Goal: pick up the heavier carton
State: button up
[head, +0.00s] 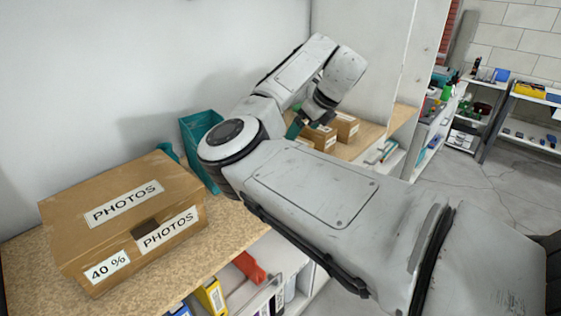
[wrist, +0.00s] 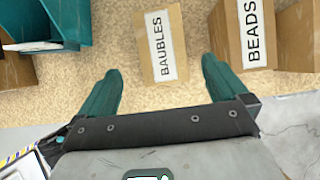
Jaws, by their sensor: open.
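In the wrist view, a small brown carton labelled BAUBLES (wrist: 160,45) stands on the speckled shelf board, its near end between the fingertips of my gripper (wrist: 160,66). The teal fingers are spread wide, with a gap on each side of it. To its right is a larger-looking carton labelled BEADS (wrist: 240,35), close beside the right finger. Another brown carton (wrist: 300,38) is at the right edge, its label not visible. In the head view, small cartons (head: 321,136) show beyond my arm, partly hidden by it. Which carton is heavier cannot be seen.
A teal bin (wrist: 72,15) is left of the left finger; it also shows in the head view (head: 190,133). A large PHOTOS box (head: 125,205) marked 40 % sits at the left. A wall rises behind. The board's front edge is near my gripper.

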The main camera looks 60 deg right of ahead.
jog(key=x, duration=0.4)
jog(key=shift+w+a+f, duration=0.1)
jog(key=shift+w+f, duration=0.05)
jog(key=x, duration=0.4)
jog(key=shift+w+d+f+p, duration=0.2)
jog(key=shift+w+d+p, duration=0.15)
jog(key=shift+d+p, duration=0.05)
jog(key=shift+w+f, duration=0.1)
jog(key=shift+f, duration=0.2)
jog(key=shift+f+p, duration=0.2)
jog(key=shift+p, duration=0.15)
jog(key=shift+c, duration=0.2)
jog(key=c, duration=1.5)
